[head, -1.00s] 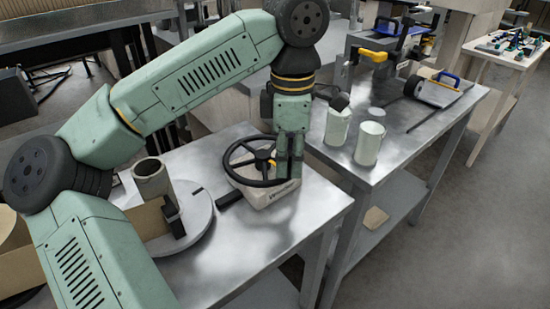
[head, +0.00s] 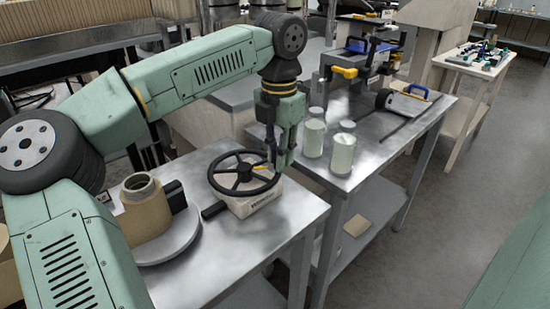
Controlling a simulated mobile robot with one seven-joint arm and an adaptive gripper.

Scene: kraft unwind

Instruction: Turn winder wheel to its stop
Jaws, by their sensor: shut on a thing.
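The winder wheel (head: 244,174) is a black spoked handwheel with a yellow mark on its right side. It sits on a pale box base (head: 253,204) with a lettered front, on the metal table. My gripper (head: 281,160) points down at the wheel's right edge and is shut on its rim; the fingers partly hide the rim there. Left of the wheel, a brown roll (head: 144,212) around a grey core stands on a round grey plate (head: 190,222), with a dark block beside it.
Two pale green-white cylinders (head: 342,150) stand on the neighbouring metal table, close to the right of my gripper. A machine with blue and yellow parts (head: 358,62) is behind. The table front below the wheel is clear.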

